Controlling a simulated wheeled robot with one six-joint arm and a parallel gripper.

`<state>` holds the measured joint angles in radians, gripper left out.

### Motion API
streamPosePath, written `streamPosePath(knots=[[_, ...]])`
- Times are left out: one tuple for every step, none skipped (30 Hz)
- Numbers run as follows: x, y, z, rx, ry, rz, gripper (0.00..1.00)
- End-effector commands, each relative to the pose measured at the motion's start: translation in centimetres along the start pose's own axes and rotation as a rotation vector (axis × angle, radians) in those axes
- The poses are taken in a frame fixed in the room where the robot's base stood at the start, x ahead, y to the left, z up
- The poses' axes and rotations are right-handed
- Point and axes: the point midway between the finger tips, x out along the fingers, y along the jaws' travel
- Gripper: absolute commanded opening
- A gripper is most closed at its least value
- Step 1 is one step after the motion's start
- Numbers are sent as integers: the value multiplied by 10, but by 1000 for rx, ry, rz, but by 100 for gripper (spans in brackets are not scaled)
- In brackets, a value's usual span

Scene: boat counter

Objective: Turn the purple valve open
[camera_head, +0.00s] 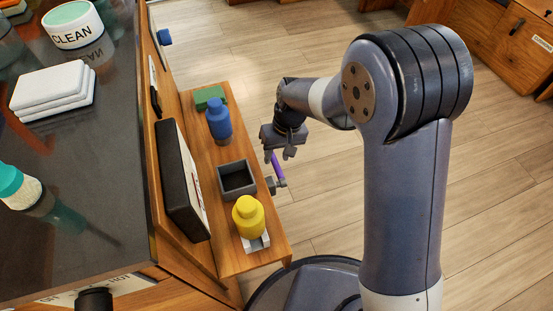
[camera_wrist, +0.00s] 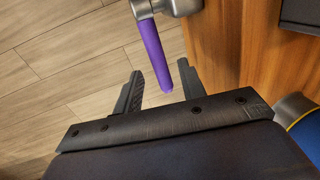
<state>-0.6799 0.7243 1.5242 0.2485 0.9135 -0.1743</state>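The purple valve handle (camera_head: 277,166) sticks out from a grey metal valve body (camera_head: 276,185) at the right edge of the low wooden shelf. In the wrist view the purple handle (camera_wrist: 154,54) runs from the grey valve body (camera_wrist: 172,6) at the top down to its free tip. My gripper (camera_head: 279,156) is just beyond the handle in the head view. In the wrist view my gripper (camera_wrist: 159,93) is open, and the handle's tip shows between its two fingers. I cannot tell whether either finger touches the handle.
The wooden shelf (camera_head: 262,216) holds a blue bottle (camera_head: 218,120), a green block (camera_head: 209,97), a dark open box (camera_head: 237,180) and a yellow bottle (camera_head: 248,217). A dark counter (camera_head: 95,150) stands to the left.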

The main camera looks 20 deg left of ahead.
Motion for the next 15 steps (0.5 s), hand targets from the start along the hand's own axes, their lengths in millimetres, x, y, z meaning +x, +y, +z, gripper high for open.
streamPosePath(knots=[[8,0,0,0,0,0,39],[10,0,0,0,0,0,39],[12,0,0,0,0,0,39],[14,0,0,0,0,0,39],[15,0,0,0,0,0,39],[16,0,0,0,0,0,39],[16,0,0,0,1,0,39],[16,0,0,0,1,0,39],[16,0,0,0,1,0,39],[16,0,0,0,1,0,39],[16,0,0,0,1,0,39],[16,0,0,0,1,0,39],[16,0,0,0,1,0,39],[16,0,0,0,1,0,39],[16,0,0,0,1,0,35]])
